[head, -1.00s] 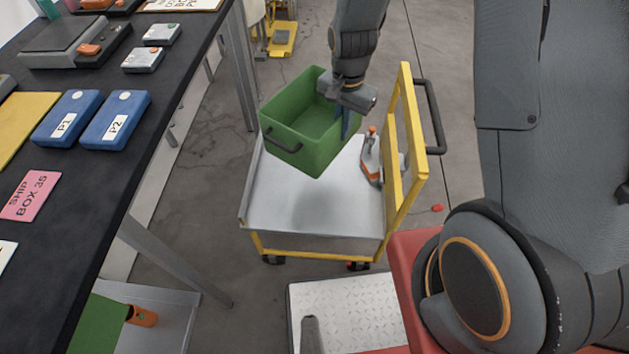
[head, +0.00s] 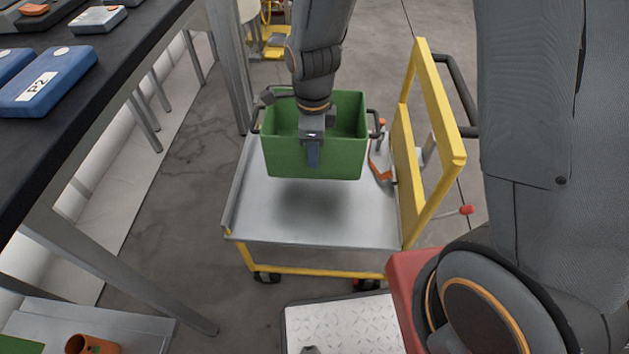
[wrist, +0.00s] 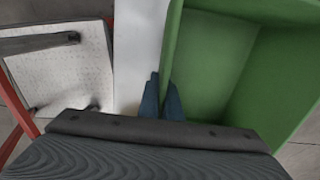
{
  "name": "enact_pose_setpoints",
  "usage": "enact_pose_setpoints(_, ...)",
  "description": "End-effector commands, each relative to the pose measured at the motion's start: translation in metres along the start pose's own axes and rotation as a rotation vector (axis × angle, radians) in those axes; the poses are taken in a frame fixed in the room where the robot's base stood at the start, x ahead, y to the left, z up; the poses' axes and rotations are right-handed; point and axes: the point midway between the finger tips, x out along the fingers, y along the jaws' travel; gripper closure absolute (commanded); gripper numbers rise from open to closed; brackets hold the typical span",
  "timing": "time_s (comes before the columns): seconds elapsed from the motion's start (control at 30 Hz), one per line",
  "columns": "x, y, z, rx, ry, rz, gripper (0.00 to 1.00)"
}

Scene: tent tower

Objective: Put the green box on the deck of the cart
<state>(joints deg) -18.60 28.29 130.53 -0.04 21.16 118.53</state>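The green box (head: 345,162) is open-topped with dark handles at its ends. It hangs level above the grey deck (head: 265,222) of the yellow-framed cart, with a soft shadow on the deck below it. My gripper (head: 313,156) is shut on the box's near wall, with one blue finger outside. In the wrist view, the blue fingers (wrist: 162,100) pinch the rim of the box (wrist: 215,55), whose inside looks empty where it shows. The part of the deck behind the box is hidden.
An orange and grey tool (head: 381,158) stands at the deck's right side, close to the box, beside the cart's yellow upright frame (head: 438,165). A dark workbench (head: 110,75) with a blue P2 case (head: 45,82) is on the left. The deck's near part is bare.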

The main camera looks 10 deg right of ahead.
Motion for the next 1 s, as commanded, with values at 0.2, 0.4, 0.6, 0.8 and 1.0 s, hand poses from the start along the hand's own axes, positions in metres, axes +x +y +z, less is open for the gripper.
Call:
enact_pose_setpoints(0.2,0.028,0.001,0.001,0.021,0.001,0.002,1.0)
enact_pose_setpoints(0.4,0.057,0.0,0.001,0.021,0.0,0.0,1.0)
enact_pose_setpoints(0.6,0.067,0.0,0.001,0.02,-0.001,-0.002,1.0)
enact_pose_setpoints(0.8,0.09,0.0,0.001,0.02,0.0,0.0,1.0)
enact_pose_setpoints(1.0,0.102,0.0,0.001,0.02,-0.001,-0.002,1.0)
